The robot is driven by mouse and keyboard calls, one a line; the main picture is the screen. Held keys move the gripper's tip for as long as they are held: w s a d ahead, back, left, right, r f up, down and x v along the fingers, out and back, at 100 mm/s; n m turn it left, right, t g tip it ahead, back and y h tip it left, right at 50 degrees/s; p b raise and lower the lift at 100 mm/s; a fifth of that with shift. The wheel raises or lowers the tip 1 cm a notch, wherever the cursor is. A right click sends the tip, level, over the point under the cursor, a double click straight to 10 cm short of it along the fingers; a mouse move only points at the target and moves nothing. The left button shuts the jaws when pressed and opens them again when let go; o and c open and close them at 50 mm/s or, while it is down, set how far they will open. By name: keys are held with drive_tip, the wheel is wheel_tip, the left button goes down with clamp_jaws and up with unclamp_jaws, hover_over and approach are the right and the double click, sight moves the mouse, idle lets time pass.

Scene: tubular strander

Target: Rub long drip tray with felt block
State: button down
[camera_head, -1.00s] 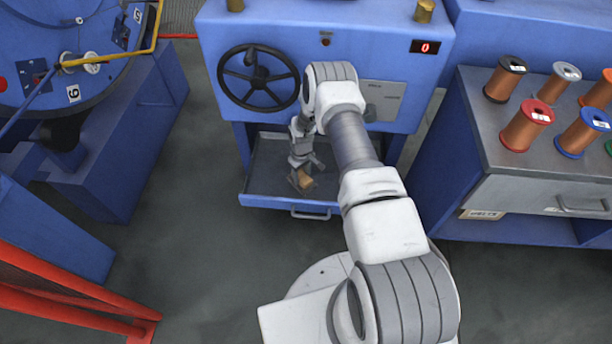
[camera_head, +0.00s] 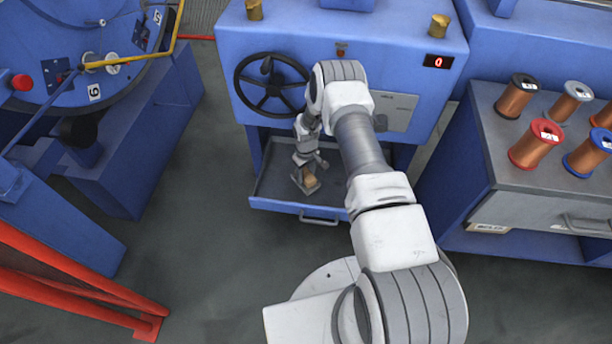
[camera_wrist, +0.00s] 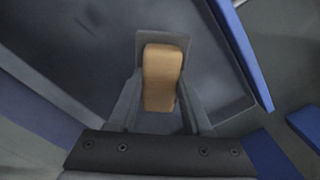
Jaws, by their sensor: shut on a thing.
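The felt block is a tan block (camera_head: 310,181) on a flat grey pad. In the wrist view the tan block (camera_wrist: 163,78) stands between my two fingers, with the pad showing around its far end. My gripper (camera_head: 306,177) points down and is shut on the block; it also shows in the wrist view (camera_wrist: 160,95). The long drip tray (camera_head: 272,184) is a shallow dark grey tray with a blue front, low under the blue cabinet. The block is inside the tray, near its middle. I cannot tell whether the pad touches the tray floor. My arm hides the tray's right end.
The blue cabinet (camera_head: 412,62) with a black handwheel (camera_head: 272,84) overhangs the tray. A handle (camera_head: 320,219) sticks out from the tray front. A grey bench (camera_head: 500,165) with several wire spools stands right. A red frame (camera_head: 75,285) is lower left. Floor between is clear.

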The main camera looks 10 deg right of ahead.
drive_tip(key=shift+r+p, duration=0.55)
drive_tip(key=shift+r, duration=0.75)
drive_tip(key=shift+r+p, duration=0.6)
drive_tip(key=shift+r, duration=0.9)
drive_tip(key=shift+r, duration=0.1)
